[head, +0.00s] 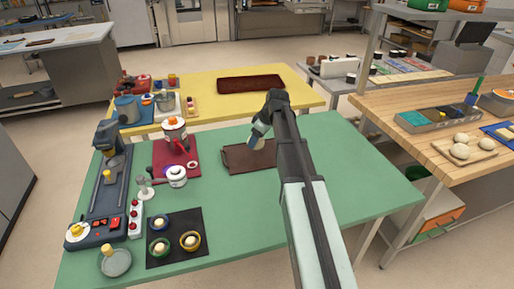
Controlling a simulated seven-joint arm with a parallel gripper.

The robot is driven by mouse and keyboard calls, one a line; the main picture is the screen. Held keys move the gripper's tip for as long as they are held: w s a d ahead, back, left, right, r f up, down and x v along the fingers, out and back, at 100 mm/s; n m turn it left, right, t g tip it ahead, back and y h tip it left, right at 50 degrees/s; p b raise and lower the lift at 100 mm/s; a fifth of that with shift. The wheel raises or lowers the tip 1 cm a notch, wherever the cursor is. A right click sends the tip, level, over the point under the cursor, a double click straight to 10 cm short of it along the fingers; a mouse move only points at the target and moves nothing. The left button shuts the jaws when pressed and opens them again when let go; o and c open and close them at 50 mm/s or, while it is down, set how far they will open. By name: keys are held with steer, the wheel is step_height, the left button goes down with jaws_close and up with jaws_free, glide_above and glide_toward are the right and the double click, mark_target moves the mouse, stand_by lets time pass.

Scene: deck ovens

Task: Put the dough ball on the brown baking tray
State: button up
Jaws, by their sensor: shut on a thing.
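The brown baking tray (238,161) lies on the green table, left of my forearm. My gripper (257,139) points down over the tray's back right part. It is shut on a small pale thing that looks like the dough ball (258,144), mostly hidden by the fingers. I cannot tell whether the ball touches the tray or hangs just above it. My arm covers the area right of the tray.
A darker tray (250,84) lies on the yellow table behind. A red mat (167,158), a black mat (160,255) with small bowls and a grey machine (100,205) fill the green table's left. Its right side (365,180) is clear. Several pale balls (460,150) sit on the wooden bench.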

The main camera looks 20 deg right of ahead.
mark_target(257, 147)
steer(key=shift+f, duration=2.25)
steer(key=o, duration=1)
steer(key=shift+f, duration=0.1)
steer(key=v, duration=1.2)
